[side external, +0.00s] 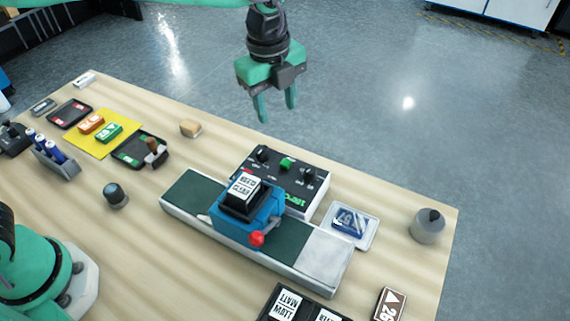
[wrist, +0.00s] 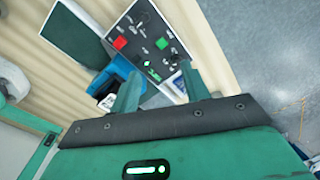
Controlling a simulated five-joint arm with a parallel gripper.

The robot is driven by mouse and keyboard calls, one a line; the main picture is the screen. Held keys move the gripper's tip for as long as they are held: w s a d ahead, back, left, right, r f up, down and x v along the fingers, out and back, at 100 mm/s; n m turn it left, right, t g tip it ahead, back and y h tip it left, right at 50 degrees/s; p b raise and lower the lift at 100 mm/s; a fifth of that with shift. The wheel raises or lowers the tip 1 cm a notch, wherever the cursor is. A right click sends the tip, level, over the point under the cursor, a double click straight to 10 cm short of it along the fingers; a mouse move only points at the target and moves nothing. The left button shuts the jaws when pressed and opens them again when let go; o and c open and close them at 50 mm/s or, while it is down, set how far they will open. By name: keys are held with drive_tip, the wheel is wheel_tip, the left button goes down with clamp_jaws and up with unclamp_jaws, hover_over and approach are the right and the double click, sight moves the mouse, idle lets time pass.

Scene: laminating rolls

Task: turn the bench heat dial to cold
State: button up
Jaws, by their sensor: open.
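The black control box (side external: 251,173) sits on the bench behind a small conveyor. It carries a red button, a green button (side external: 286,163), two black knobs and a lit green readout (side external: 296,200). One knob (side external: 262,154) is at the left of the panel, the other knob (side external: 308,177) at the right. I cannot read which is the heat dial or its setting. In the wrist view the panel (wrist: 137,42) lies beyond my fingers. My gripper (side external: 276,112) is open and empty, pointing down, above and apart from the box.
A blue laminator (side external: 232,226) with a red-knobbed lever (side external: 257,238) stands on the conveyor (side external: 325,257) in front of the box. A white tray (side external: 369,235) and a grey round pot (side external: 428,226) are to the right. A tan block (side external: 190,128) lies left.

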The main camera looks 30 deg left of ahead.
sight(311, 169)
drive_tip(key=d+f+m, duration=0.1)
drive_tip(key=d+f, duration=0.1)
drive_tip(key=d+f+m, duration=0.2)
drive_tip(key=d, duration=0.1)
drive_tip(key=w+d+f+m, duration=0.1)
drive_tip(key=d+f+m, duration=0.1)
drive_tip(key=shift+d+f+g, duration=0.1)
drive_tip(key=shift+d+g, duration=0.2)
drive_tip(key=shift+g, duration=0.1)
drive_tip(key=shift+f, duration=3.9)
drive_tip(key=c, duration=1)
